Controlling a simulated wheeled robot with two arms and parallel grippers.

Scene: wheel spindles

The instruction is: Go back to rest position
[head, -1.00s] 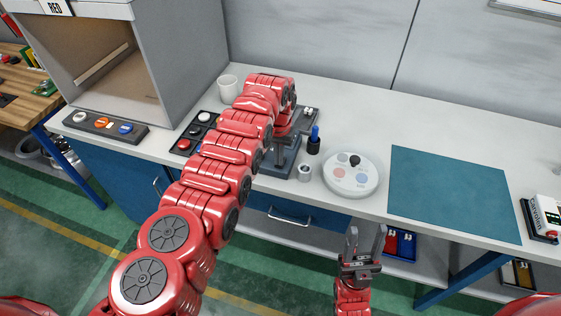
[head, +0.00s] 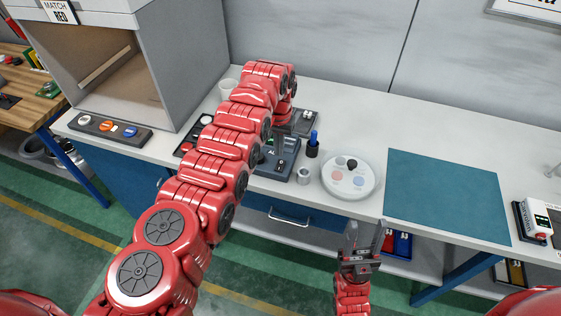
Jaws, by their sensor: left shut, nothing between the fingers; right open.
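My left arm reaches from the lower left over the white bench. My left gripper (head: 279,152) points down above a dark device (head: 272,168), mostly hidden behind the arm's wrist. What shows of it is a narrow grey tip, shut and empty. My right gripper (head: 365,240) is at the lower middle, in front of the bench's front edge. Its two grey fingers point up and stand apart, with nothing between them.
Near the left gripper are a blue-topped black holder (head: 312,144), a small metal cup (head: 303,176), a white round plate (head: 348,174) and a white mug (head: 227,88). A grey booth (head: 190,60) stands left. The teal mat (head: 446,196) is bare.

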